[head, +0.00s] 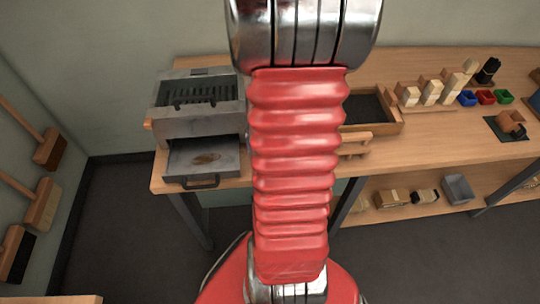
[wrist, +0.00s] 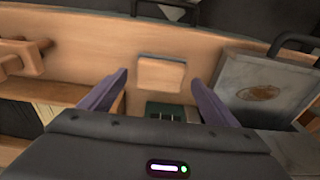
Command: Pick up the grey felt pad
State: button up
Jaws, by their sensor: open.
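I cannot make out a grey felt pad for certain in either view. My gripper (wrist: 158,79) is open, with its two purple fingers apart over the bench. In the head view my red arm covers the middle of the bench and hides my gripper.
A grey metal unit (head: 198,124) with a pulled-out tray (head: 225,167) stands on the bench (head: 440,150) at left. The tray also shows at right in the wrist view (wrist: 235,70).

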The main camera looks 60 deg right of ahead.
jog(key=shift+w+d+f, duration=0.1)
jog(key=shift+f, duration=0.65)
jog(key=c, duration=1.2)
notch_tip(320, 180, up, 10)
jog(key=shift+r, duration=0.1)
dwell(0.6)
